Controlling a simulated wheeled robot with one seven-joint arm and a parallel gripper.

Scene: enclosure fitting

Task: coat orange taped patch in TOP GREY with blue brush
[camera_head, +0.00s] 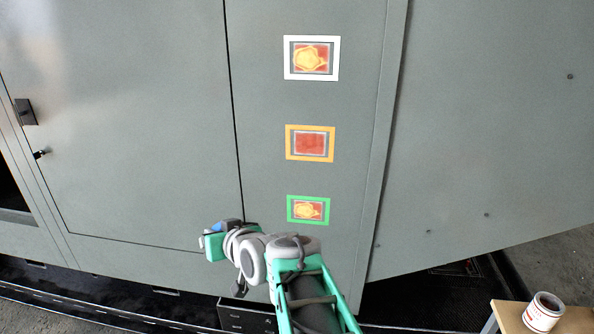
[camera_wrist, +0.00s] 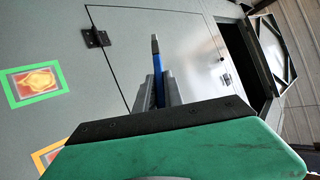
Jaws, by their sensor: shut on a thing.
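The orange-taped patch (camera_head: 310,144) is the middle one of three on the grey enclosure wall. Inside its orange tape it shows red with a grey border. In the wrist view a corner of its orange tape (camera_wrist: 41,158) shows at lower left, mostly hidden by my gripper's body. My gripper (camera_wrist: 158,92) is shut on the blue brush (camera_wrist: 159,78), which points away from the palm with a dark tip. In the head view my gripper (camera_head: 214,243) is left of and below the patch, apart from it. A tin (camera_head: 543,313) with a red and white label stands at lower right; its label is unreadable.
A white-taped patch (camera_head: 289,58) is above and a green-taped patch (camera_head: 292,212) below, both with yellow blotches on red. The tin's wooden table (camera_head: 508,317) is at lower right. A door with a latch (camera_head: 25,111) is at left. The wall right of the patches is clear.

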